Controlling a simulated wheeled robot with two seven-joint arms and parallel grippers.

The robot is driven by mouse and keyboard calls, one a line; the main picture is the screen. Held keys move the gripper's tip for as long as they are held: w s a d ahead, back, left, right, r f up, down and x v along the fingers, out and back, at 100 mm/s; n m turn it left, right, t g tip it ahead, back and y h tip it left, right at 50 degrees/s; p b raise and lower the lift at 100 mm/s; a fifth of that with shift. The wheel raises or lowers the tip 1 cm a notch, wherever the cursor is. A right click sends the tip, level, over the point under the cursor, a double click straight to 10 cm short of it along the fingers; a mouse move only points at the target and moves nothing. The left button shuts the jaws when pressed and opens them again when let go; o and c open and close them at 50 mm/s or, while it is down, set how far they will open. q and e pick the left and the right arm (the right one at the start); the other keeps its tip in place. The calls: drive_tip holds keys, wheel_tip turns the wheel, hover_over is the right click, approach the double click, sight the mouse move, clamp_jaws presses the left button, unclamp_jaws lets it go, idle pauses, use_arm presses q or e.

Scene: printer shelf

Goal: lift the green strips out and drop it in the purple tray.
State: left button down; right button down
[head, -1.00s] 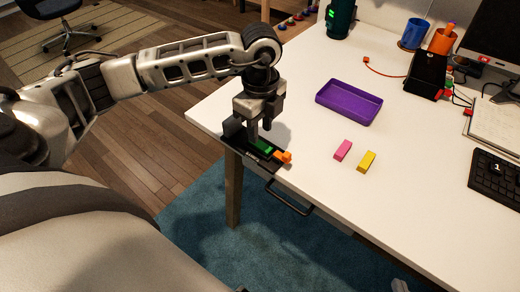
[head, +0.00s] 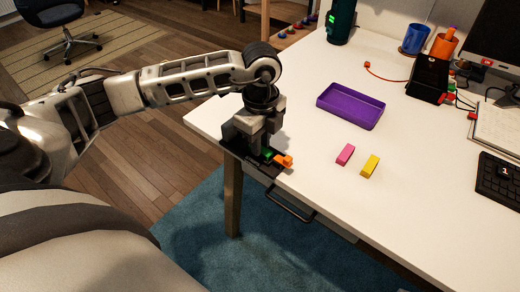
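The green strips (head: 268,154) lie in a small black holder (head: 254,163) at the near left corner of the white table, beside an orange piece (head: 284,161). My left gripper (head: 262,146) points down right over the holder, at the green strips, and hides most of them. I cannot tell whether its fingers touch or grip them. The purple tray (head: 324,108) stands empty on the table, to the right of and behind the holder. My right gripper is not in view.
A pink block (head: 345,155) and a yellow block (head: 370,166) lie in front of the tray. A black box (head: 427,78), a blue cup (head: 414,38), an orange cup (head: 444,44) and a keyboard (head: 497,180) are farther right. The white tabletop between holder and tray is clear.

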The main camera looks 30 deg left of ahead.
use_arm(q)
drive_tip(key=shift+r+p, duration=2.7)
drive_tip(key=shift+r, duration=0.8)
